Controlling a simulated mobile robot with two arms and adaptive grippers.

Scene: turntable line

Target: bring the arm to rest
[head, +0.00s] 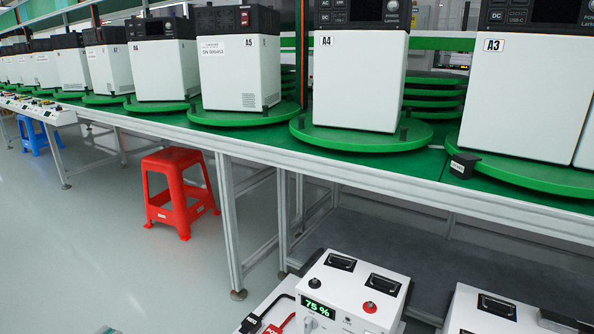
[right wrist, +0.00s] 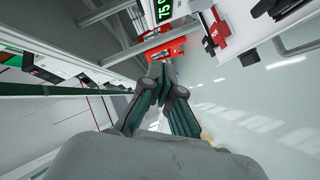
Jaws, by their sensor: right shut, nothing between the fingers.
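My right gripper (right wrist: 160,72) shows in the right wrist view, its fingers together with nothing between them. It is in the air, clear of the bench. The red stool (right wrist: 172,50) appears beyond the fingertips in that view.
White units A5 (head: 238,70), A4 (head: 358,85) and A3 (head: 525,95) stand on green turntables along the bench. A small black block (head: 463,165) sits at the bench edge. A white box with a "75 %" display (head: 318,308) is low in front. The red stool (head: 176,185) stands on open floor.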

